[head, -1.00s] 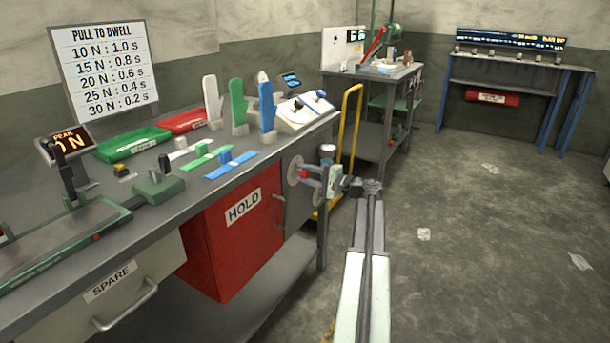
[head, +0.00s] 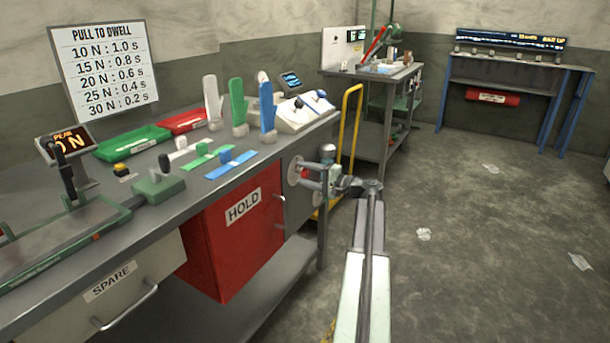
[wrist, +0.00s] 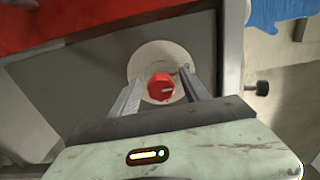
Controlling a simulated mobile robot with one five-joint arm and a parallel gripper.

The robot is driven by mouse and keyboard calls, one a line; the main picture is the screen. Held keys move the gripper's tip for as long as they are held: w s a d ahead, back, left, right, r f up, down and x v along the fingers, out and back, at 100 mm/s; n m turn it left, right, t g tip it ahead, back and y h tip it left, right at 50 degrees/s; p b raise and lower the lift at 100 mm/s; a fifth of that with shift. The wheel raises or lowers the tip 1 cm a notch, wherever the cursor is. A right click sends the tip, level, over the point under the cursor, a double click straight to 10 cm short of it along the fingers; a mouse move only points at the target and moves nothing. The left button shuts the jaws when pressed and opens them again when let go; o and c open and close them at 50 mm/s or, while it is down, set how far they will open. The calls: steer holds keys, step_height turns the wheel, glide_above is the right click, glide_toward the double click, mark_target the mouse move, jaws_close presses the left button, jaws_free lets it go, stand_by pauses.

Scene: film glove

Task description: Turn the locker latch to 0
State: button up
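The locker latch is a red knob (wrist: 160,88) with a pale pointer line, on a round whitish plate (wrist: 150,58) set in a grey panel. In the wrist view the pointer line runs toward the right. In the head view the plate (head: 294,170) shows on the bench's right end, with the knob partly hidden by my fingers. My gripper (head: 309,174) is open in front of the plate. In the wrist view its fingers (wrist: 160,84) lie to the left and right of the knob, with gaps showing. I cannot read any numbers on the plate.
The red HOLD locker (head: 233,240) is left of the latch under the grey bench (head: 130,225). A yellow rail (head: 342,140) stands behind my gripper. A second bench (head: 375,72) is further back. The floor (head: 480,230) to the right is mostly clear, with scraps of paper.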

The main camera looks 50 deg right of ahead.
steer(key=v, duration=0.8)
steer(key=shift+w, duration=0.1)
stand_by(0.5)
